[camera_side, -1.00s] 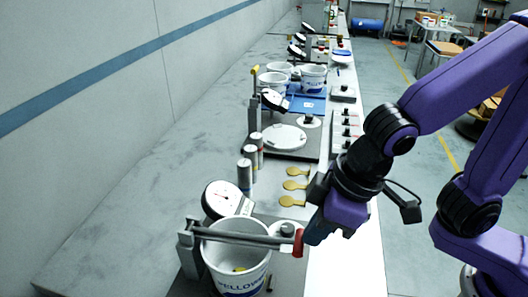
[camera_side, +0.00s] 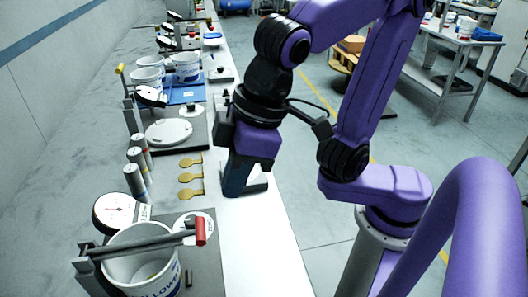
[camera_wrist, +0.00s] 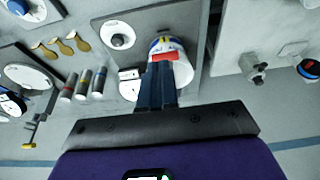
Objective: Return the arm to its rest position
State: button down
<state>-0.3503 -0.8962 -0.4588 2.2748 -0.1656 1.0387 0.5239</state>
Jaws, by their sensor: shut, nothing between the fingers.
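My purple arm carries my gripper (camera_side: 232,192), which points down beside the row of yellow tags in the side view. Its dark blue fingers are shut together and empty, and they also show in the wrist view (camera_wrist: 158,82). The gripper stands apart from the lever's red handle (camera_side: 201,231). The white bucket (camera_side: 147,268) stands under the grey lever arm at the front left. In the wrist view the fingers overlap part of the bucket (camera_wrist: 184,76) in the picture.
Yellow tags (camera_side: 190,179), capped cylinders (camera_side: 136,178), a dial gauge (camera_side: 113,210) and a round white plate (camera_side: 169,132) line the bench. More buckets (camera_side: 187,66) stand farther back. The white bench edge (camera_side: 255,240) is bare at the front right. A side table (camera_side: 452,50) stands behind my arm.

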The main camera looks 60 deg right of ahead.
jog(key=s+d+r, duration=0.3)
jog(key=s+d+f+n+g+h, duration=0.2)
jog(key=d+f+n, duration=0.1)
jog(key=d+f, duration=0.9)
jog(key=d, duration=0.4)
jog(key=shift+s+f+n, duration=0.25)
jog(key=shift+s+n, duration=0.05)
jog(key=shift+s, duration=0.1)
